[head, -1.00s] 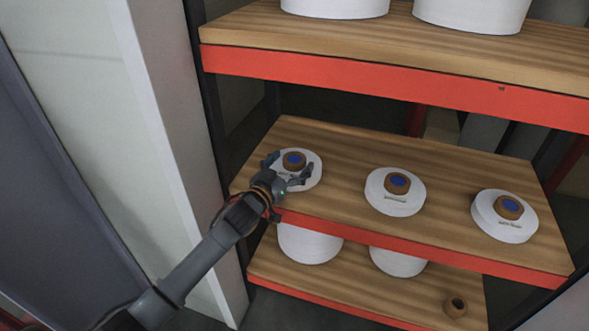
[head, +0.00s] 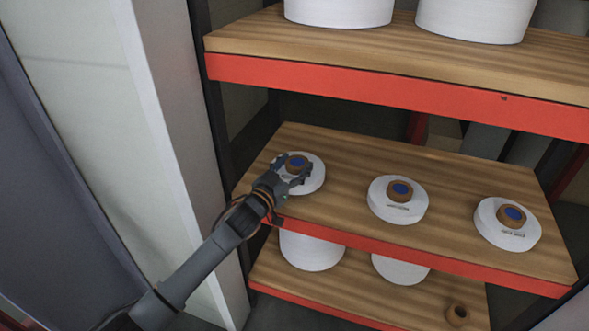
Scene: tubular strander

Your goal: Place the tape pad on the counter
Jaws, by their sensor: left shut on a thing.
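Three white round pads, each with a brown ring and a blue centre on top, lie on the middle wooden shelf. I take them to be tape pads. My left gripper (head: 295,174) is at the leftmost tape pad (head: 316,181), its fingers shut around the brown ring (head: 297,160) on top. The pad still appears to rest on the shelf; the fingers and wrist hide its near left part. The middle tape pad (head: 396,212) and the right tape pad (head: 500,236) stand free. No counter is identifiable. My right gripper is out of view.
The middle shelf (head: 345,155) has a red front edge. An upper shelf (head: 300,40) with large white cylinders overhangs it. A lower shelf (head: 340,285) holds white cylinders and a small brown ring (head: 457,312). A pale upright panel (head: 165,130) stands close left of my arm.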

